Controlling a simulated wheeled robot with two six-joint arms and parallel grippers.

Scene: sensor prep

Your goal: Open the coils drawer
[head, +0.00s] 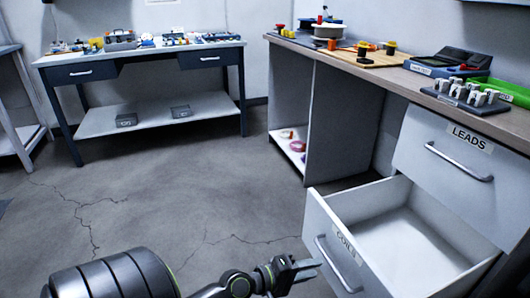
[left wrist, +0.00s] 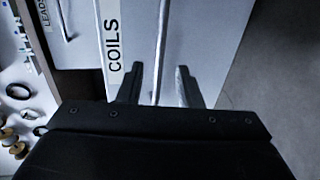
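The coils drawer (head: 330,228) is pulled well out of the cabinet at the lower right, and its visible inside is empty. Its front carries a COILS label and a bar handle (head: 334,266). In the left wrist view the drawer front (left wrist: 215,35) fills the middle, with the handle (left wrist: 161,40) running upright. My left gripper (head: 306,269) is just in front of the handle in the head view. In the left wrist view its fingers (left wrist: 159,86) are spread, with the handle line between them and gaps on both sides. My right gripper is not in view.
The leads drawer (head: 415,155) above is shut. The counter (head: 395,75) holds a rack of white parts (head: 465,96), a green tray (head: 505,92) and spools (head: 328,30). A workbench (head: 130,58) stands at the back left. The floor between is clear.

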